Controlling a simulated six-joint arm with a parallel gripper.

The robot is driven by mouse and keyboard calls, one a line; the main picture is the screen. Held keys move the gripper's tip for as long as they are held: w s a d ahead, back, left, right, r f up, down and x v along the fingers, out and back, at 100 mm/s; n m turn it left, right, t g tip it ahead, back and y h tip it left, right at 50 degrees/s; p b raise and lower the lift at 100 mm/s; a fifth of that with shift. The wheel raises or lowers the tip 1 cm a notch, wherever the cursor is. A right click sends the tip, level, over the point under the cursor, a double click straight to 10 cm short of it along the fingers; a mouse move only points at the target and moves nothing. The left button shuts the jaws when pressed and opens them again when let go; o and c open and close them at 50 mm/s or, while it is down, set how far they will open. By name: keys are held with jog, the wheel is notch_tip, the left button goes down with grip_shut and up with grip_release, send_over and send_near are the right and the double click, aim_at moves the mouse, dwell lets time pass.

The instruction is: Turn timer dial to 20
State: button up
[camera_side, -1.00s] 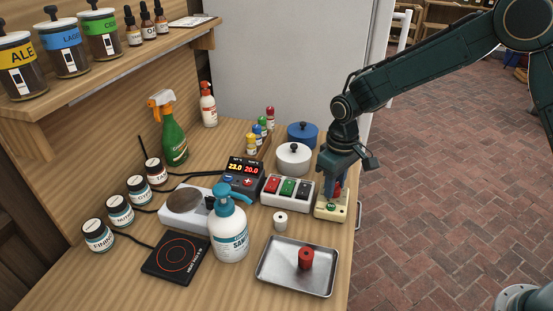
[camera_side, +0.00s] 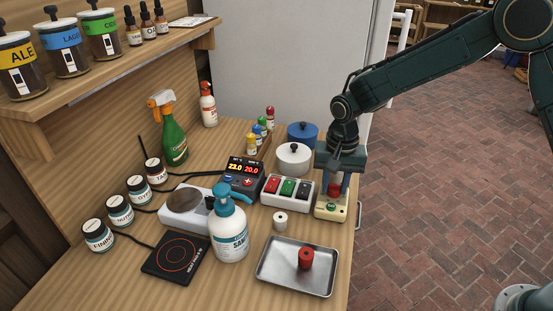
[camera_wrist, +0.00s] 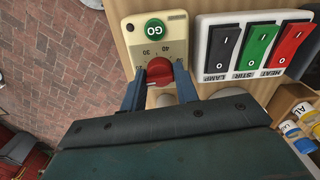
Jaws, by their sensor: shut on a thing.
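The timer (camera_side: 331,209) is a cream box at the right edge of the table, with a red dial (camera_side: 334,189) and a green GO button (camera_side: 331,206). In the wrist view the red dial (camera_wrist: 159,71) sits between the two fingers of my gripper (camera_wrist: 158,75), which is shut on it from both sides. I cannot read for certain which number the dial points to.
A switch box (camera_side: 287,193) with red, green and black rockers stands just left of the timer. Behind are a white lidded pot (camera_side: 293,158) and a blue one (camera_side: 302,135). A metal tray (camera_side: 280,277) with a red cylinder (camera_side: 306,258) lies in front.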

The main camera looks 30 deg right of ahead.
aim_at(335, 185)
jog(key=shift+w+m, duration=0.1)
jog(key=shift+m, duration=1.5)
jog(key=shift+r, duration=0.1)
jog(key=o, duration=0.7)
notch_tip(335, 185, up, 14)
